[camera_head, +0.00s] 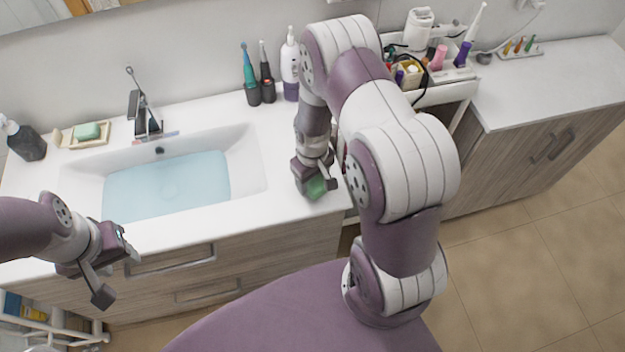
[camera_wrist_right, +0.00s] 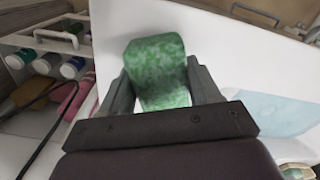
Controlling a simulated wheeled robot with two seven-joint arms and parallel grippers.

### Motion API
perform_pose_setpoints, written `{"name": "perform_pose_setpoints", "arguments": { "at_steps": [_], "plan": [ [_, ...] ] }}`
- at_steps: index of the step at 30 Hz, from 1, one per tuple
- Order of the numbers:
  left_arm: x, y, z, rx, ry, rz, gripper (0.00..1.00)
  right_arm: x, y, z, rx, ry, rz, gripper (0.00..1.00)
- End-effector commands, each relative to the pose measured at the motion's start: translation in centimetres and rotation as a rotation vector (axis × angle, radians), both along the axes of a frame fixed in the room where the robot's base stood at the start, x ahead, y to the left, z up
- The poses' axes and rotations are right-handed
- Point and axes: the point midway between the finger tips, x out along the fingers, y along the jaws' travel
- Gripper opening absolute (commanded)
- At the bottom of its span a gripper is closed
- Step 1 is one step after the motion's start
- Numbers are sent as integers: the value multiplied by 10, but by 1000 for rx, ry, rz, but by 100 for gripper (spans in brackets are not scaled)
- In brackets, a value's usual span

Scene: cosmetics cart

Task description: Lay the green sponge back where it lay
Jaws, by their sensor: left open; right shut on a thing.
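The green sponge (camera_head: 316,187) is between the fingers of my right gripper (camera_head: 317,182), at the counter to the right of the sink. In the right wrist view the sponge (camera_wrist_right: 157,70) is mottled green and sits between both fingers of the right gripper (camera_wrist_right: 163,92). I cannot tell whether it touches the counter. My left gripper (camera_head: 115,272) is open and empty in front of the cabinet, below the sink's left part.
The sink (camera_head: 245,165) holds blue water, with a faucet (camera_head: 141,115) behind it. A soap dish (camera_head: 66,139) with a pale green block (camera_head: 87,131) and a dark bottle (camera_head: 27,143) stand left. Toothbrushes (camera_head: 250,75) and a white-purple bottle (camera_head: 290,68) stand behind. A cart (camera_head: 447,93) stands right.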

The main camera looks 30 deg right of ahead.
Motion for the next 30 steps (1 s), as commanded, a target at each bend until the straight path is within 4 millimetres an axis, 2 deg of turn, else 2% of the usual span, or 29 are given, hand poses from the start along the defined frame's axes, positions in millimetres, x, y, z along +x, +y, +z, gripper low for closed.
{"name": "perform_pose_setpoints", "arguments": {
  "at_steps": [1, 4, 15, 16, 18, 26, 30],
  "plan": [
    [0, 0, 6, 0, 0, 0, 43, -1, 0, -7, 1, 3, 0, 38],
    [0, 0, 8, 0, 0, 0, 43, -1, 0, -20, 0, 1, 0, 38],
    [0, 0, 3, 0, 0, 0, 43, 0, 0, -27, 0, 0, 0, 38],
    [0, 0, 4, 0, 0, 0, 43, 0, 0, -26, 0, -1, 0, 69],
    [0, 0, 4, 0, 0, 0, 43, 0, 0, -26, 0, -1, 0, 88],
    [0, 0, 5, 0, 0, 0, 43, 0, 0, -25, 0, -1, 0, 88],
    [0, 0, 5, 0, -1, 0, 43, 1, 0, -16, -1, -3, 0, 88]
  ]
}}
